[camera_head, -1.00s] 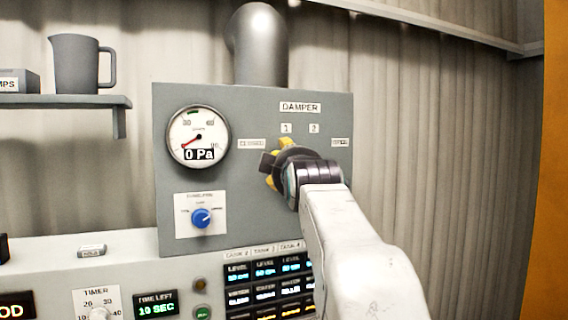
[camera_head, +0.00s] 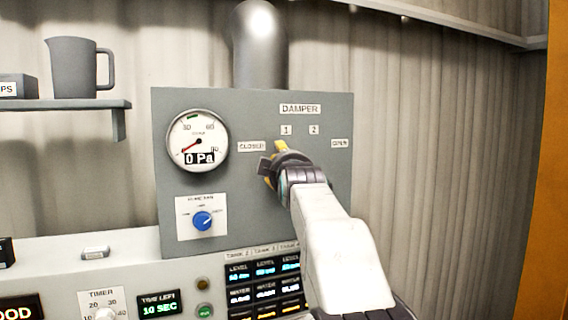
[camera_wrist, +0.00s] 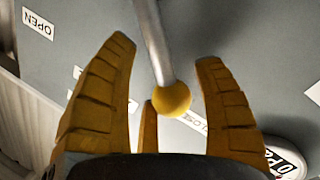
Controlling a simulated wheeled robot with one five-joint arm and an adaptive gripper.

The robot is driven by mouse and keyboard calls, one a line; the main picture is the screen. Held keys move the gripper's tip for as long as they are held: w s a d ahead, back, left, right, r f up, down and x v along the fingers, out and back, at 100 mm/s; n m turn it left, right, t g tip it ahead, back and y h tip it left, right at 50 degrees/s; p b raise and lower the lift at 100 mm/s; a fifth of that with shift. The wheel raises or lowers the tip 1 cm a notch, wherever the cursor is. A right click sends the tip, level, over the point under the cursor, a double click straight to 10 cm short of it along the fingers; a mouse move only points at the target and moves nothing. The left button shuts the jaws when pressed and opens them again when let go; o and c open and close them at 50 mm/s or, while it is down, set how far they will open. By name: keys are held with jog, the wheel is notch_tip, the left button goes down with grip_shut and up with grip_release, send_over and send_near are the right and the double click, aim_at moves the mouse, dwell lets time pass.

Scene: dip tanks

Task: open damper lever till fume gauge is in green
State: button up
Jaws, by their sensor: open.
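The damper lever (camera_wrist: 155,45) is a grey rod with a yellow ball knob (camera_wrist: 172,99) in the wrist view. My gripper (camera_wrist: 172,75) is open, with its yellow fingers on either side of the knob and a visible gap on each side. In the head view my gripper (camera_head: 272,165) is in front of the grey damper panel (camera_head: 240,240), below the CLOSED label (camera_head: 251,146), and hides most of the lever. The fume gauge (camera_head: 198,140) reads 0 Pa, with its red needle low at the left and its green band near the top.
The OPEN label (camera_head: 340,143) is at the panel's right, with marks 1 and 2 between. A blue knob (camera_head: 202,221) is below the gauge. A console (camera_head: 130,260) with displays stands below, and a shelf (camera_head: 60,101) holds a grey jug (camera_head: 78,68).

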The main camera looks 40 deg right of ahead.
jog(key=shift+f, duration=0.15)
jog(key=c, duration=1.2)
